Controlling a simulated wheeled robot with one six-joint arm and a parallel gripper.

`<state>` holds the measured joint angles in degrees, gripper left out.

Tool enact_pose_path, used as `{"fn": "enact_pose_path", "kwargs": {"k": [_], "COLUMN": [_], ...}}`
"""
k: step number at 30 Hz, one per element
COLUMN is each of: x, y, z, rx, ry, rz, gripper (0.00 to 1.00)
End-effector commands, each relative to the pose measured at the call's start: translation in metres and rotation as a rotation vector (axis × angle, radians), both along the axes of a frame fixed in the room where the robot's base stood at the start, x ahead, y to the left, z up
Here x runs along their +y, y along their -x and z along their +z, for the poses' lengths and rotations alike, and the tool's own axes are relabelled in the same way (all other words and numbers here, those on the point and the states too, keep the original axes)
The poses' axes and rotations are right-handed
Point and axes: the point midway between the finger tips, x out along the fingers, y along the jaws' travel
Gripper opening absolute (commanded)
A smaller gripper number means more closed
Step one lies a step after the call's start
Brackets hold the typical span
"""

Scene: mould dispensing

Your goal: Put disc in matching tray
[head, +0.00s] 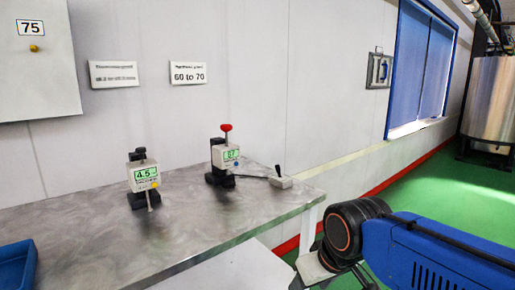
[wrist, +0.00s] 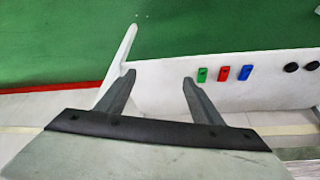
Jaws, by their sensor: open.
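My gripper (wrist: 160,80) is open in the wrist view, its two grey fingers spread with nothing between them. No disc can be made out in either view. A blue tray (head: 14,268) is cut off at the lower left of the head view, on the metal table (head: 110,238); its inside is mostly out of frame. A gauge reading 4.5 (head: 143,174) stands on the table. Another gauge with a red knob (head: 225,153), reading about 67, stands behind it to the right. My arm is at the lower right, away from both gauges.
Wall signs include "60 to 70" (head: 189,75) and a panel marked 75 (head: 34,62). In the wrist view, a white panel (wrist: 160,92) bears green, red and blue pieces. Green floor (head: 440,190) is open at right.

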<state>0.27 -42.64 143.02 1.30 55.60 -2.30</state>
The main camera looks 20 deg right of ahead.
Motion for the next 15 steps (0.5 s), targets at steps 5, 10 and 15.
{"fn": "enact_pose_path", "kwargs": {"k": [5,10,15], "x": [0.008,0.015,0.017], "y": [-0.055,-0.122,-0.192], "z": [0.052,0.110,0.162], "rx": [-0.021,-0.063,-0.115], "ry": [-0.020,-0.041,-0.057], "rz": [0.076,0.178,0.282], "gripper": [0.61,0.61,0.61]}}
